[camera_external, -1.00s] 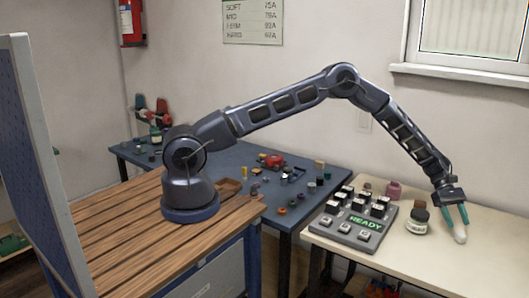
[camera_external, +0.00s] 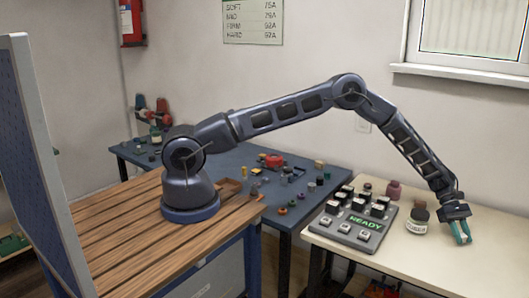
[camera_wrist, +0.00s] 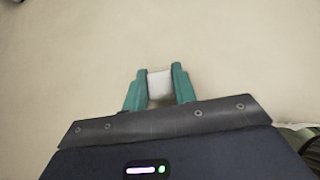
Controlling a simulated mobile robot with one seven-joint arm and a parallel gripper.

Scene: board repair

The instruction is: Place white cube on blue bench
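The white cube (camera_wrist: 160,84) shows in the wrist view between the two green fingers of my gripper (camera_wrist: 160,76). The fingers lie against its left and right sides with no clear gap. In the external view my gripper (camera_external: 462,238) points down at the right part of the cream table (camera_external: 400,265), and its fingers mostly hide the cube. I cannot tell whether the cube still touches the table. The blue bench (camera_external: 222,160) stands further left, behind the wooden bench, with small parts spread over it.

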